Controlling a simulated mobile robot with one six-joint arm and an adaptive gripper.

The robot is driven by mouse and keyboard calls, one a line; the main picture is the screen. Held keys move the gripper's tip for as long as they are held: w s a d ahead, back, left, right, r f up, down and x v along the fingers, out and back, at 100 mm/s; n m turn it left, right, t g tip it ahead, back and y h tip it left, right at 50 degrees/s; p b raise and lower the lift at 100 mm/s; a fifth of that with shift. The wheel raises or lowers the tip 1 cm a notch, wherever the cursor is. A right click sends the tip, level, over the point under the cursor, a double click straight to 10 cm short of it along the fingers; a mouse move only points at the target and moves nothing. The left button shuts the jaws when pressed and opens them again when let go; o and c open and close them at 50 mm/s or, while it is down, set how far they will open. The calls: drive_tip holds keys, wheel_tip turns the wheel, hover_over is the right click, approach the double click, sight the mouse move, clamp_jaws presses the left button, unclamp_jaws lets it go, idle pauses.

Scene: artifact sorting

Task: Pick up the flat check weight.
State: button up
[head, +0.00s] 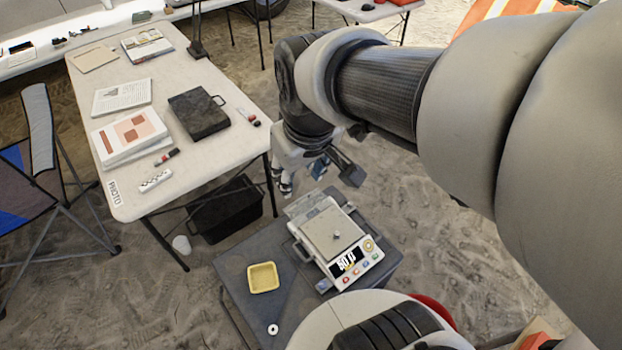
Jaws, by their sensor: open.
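A small, pale, flat round piece with a dark centre (272,329), which looks like the flat check weight, lies on the dark low table (240,275) near its front edge. A small metal knobbed piece (336,236) stands on the pan of the scale (328,225). My gripper (314,176) is open, with its fingers spread, and appears above and behind the scale, well apart from the flat piece. I see nothing clearly held in it. Part of the gripper is hard to make out against the arm.
A yellow tray (263,278) sits left of the scale, behind the flat piece. The scale has a lit display and coloured buttons. A long white table (190,75) with papers and a black case (199,113) stands at left. A black crate (228,212) is under it.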

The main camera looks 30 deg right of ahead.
drive_tip(key=w+d+f+n+g, duration=0.1)
drive_tip(key=w+d+f, duration=0.65)
drive_tip(key=w, duration=0.25)
drive_tip(key=n+g+b, duration=0.2)
drive_tip(key=g+b, duration=0.1)
drive_tip(key=b, duration=0.1)
hover_over(337, 233)
wheel_tip(337, 233, down, 48)
drive_tip(key=shift+r, duration=0.15)
wheel_tip(337, 233, down, 6)
drive_tip(key=b, duration=0.2)
drive_tip(key=shift+r+b, duration=0.15)
drive_tip(key=shift+b, duration=0.15)
drive_tip(key=shift+r, duration=0.1)
drive_tip(key=shift+c, duration=0.3)
